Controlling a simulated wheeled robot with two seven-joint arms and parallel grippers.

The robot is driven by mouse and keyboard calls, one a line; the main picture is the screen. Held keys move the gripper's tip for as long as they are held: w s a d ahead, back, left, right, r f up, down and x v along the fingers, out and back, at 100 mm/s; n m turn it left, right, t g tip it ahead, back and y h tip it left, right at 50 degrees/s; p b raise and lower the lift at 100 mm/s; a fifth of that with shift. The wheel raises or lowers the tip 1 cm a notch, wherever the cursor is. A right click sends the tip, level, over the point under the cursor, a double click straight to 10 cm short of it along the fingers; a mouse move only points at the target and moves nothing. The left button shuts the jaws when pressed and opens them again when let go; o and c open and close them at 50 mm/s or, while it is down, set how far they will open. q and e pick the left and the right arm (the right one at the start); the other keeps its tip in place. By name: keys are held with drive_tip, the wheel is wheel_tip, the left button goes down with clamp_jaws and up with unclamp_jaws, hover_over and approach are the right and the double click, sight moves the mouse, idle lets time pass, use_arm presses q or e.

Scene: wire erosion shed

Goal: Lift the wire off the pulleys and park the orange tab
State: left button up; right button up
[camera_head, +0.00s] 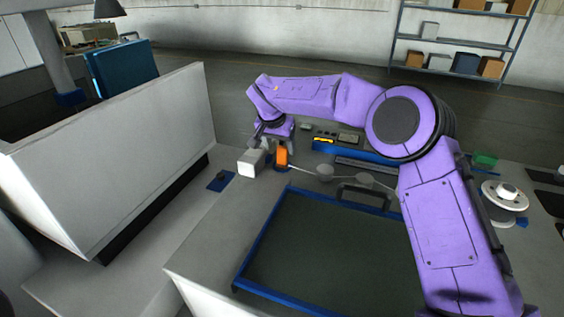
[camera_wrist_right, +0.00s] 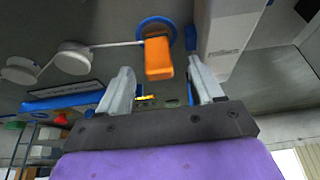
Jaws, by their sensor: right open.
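The orange tab (camera_head: 281,157) stands upright at the wire's left end, beside a white block (camera_head: 252,162). In the right wrist view the tab (camera_wrist_right: 158,58) sits at a blue round base (camera_wrist_right: 157,24). A thin pale wire (camera_wrist_right: 117,44) runs from the tab to two grey pulleys (camera_wrist_right: 73,57), (camera_wrist_right: 20,70); both pulleys also show in the head view (camera_head: 325,172), (camera_head: 365,181). My right gripper (camera_wrist_right: 162,76) is open, with the tab ahead of and roughly between its fingertips, not gripped. In the head view its fingers are partly hidden. My left gripper is out of view.
A blue-framed dark panel (camera_head: 262,225) with a black handle (camera_head: 364,192) lies in front of the pulleys. A large white housing (camera_head: 110,150) stands at left. A small blue piece (camera_head: 221,180) lies beside it. A white spool (camera_head: 505,194) is at right.

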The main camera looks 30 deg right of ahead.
sight(282, 147)
drive_tip(key=p+x, duration=0.1)
drive_tip(key=x, duration=0.5)
drive_tip(key=shift+w+d+f, duration=0.1)
drive_tip(key=shift+w+d, duration=0.05)
drive_tip(key=shift+d, duration=0.1)
drive_tip(key=c, duration=1.1)
drive_tip(key=shift+r, duration=0.65)
drive_tip(key=s+a+r+b, duration=0.3)
drive_tip(key=s+a+r, duration=0.1)
drive_tip(key=s+r, duration=0.85)
drive_tip(key=d+p, duration=0.3)
drive_tip(key=d, duration=0.1)
drive_tip(key=d+p, duration=0.3)
drive_tip(key=d, duration=0.2)
drive_tip(key=d+p, duration=0.4)
drive_tip(key=shift+s+d, duration=0.3)
drive_tip(key=shift+d, duration=0.1)
